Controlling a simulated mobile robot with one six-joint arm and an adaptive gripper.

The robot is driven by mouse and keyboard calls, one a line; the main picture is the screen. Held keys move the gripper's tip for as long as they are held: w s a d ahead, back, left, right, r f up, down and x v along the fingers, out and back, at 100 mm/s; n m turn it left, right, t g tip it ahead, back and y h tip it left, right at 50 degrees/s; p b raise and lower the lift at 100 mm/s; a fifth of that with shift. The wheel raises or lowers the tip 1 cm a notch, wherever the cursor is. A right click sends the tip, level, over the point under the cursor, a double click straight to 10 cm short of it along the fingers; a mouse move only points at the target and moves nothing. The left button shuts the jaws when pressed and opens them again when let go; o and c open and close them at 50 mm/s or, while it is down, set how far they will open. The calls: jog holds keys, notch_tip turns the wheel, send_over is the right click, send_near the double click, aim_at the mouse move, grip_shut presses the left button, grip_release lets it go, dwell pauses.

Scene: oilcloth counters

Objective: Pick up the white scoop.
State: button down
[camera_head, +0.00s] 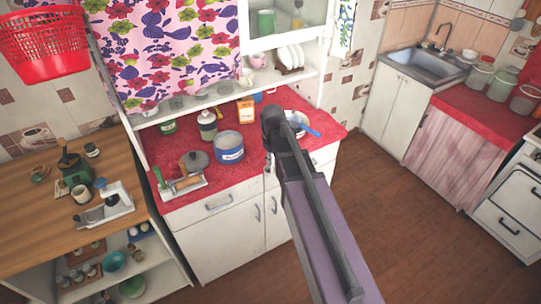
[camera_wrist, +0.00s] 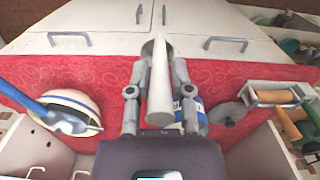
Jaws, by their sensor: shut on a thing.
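The white scoop (camera_wrist: 160,98) is between the two fingers of my gripper (camera_wrist: 160,84) in the wrist view. Its pale, tapered body points along the view, with a rounded greyish part at the far end. The fingers are closed against its sides, and it appears to be above the red counter cloth (camera_wrist: 110,72). In the head view my own arm covers the gripper, and I cannot make out the scoop there.
On the red counter (camera_head: 188,143) stand a blue-and-white pot (camera_head: 229,147), a white bowl with a blue-handled utensil (camera_wrist: 70,103), and a rack with a rolling pin (camera_head: 188,182). A wooden counter (camera_head: 35,224) with kitchenware is at left. The brown floor at right is clear.

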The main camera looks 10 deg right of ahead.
aim_at(272, 173)
jog(key=shift+f, duration=0.15)
dwell(0.8)
notch_tip(272, 173, down, 5)
jog(key=b, duration=0.5)
jog(key=shift+w+f+b, duration=0.1)
jog(key=shift+f+b, duration=0.05)
jog(key=shift+b, duration=0.15)
